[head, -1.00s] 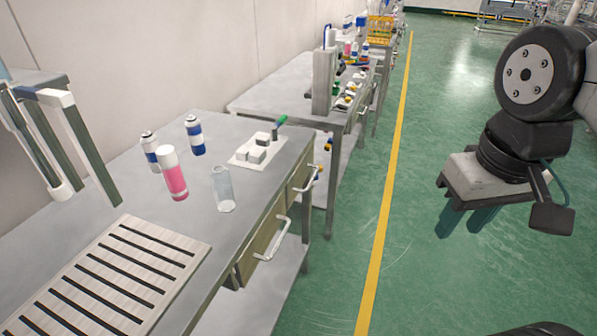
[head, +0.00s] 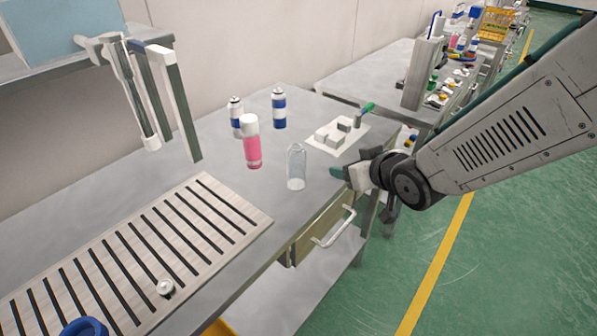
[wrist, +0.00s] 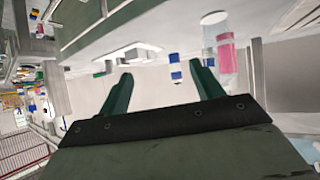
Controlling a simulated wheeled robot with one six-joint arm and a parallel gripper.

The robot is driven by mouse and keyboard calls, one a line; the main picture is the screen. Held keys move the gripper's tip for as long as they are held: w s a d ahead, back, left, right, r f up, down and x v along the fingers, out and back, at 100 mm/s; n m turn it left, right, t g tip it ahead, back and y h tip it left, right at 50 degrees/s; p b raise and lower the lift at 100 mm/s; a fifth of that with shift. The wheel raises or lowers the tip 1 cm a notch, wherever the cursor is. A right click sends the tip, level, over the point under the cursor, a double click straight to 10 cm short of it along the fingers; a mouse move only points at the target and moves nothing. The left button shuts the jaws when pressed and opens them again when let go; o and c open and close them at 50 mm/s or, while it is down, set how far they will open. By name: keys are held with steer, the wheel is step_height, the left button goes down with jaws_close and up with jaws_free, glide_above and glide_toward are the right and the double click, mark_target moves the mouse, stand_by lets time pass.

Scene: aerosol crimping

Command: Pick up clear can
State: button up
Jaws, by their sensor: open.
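The clear can (head: 296,170) stands upright on the grey table near its front edge, right of a pink can (head: 251,145) with a white top. My gripper (head: 341,172) is open and empty, just right of the clear can and apart from it. In the wrist view both green fingers of my gripper (wrist: 163,90) are spread with nothing between them. The pink can (wrist: 227,55) shows beyond the right finger there.
Two blue-and-white cans (head: 279,108) (head: 237,117) stand behind. A white plate with blocks (head: 336,135) and a green-handled tool lies at the back right. A slatted board (head: 150,240) covers the front left. A frame (head: 175,95) rises at left. Drawer handles jut from the front.

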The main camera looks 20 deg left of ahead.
mark_target(302, 176)
steer(key=s+a+f+y, duration=0.1)
steer(key=a, duration=0.1)
steer(key=s+a+f+n+y, duration=0.1)
steer(key=a, duration=0.2)
steer(key=a+f+n+y, duration=0.1)
steer(key=a, duration=0.2)
steer(key=shift+s+a+f+g, duration=0.15)
steer(key=shift+s+a+g, duration=0.1)
steer(key=shift+s+g, duration=0.15)
steer(key=x, duration=0.6)
steer(key=shift+s+a+f, duration=0.15)
steer(key=shift+a, duration=0.05)
steer(key=shift+w+a+f+y, duration=0.2)
steer(key=shift+w+a+y, duration=0.1)
steer(key=shift+w+a, duration=0.15)
steer(key=shift+s, duration=0.1)
steer(key=c, duration=1.1)
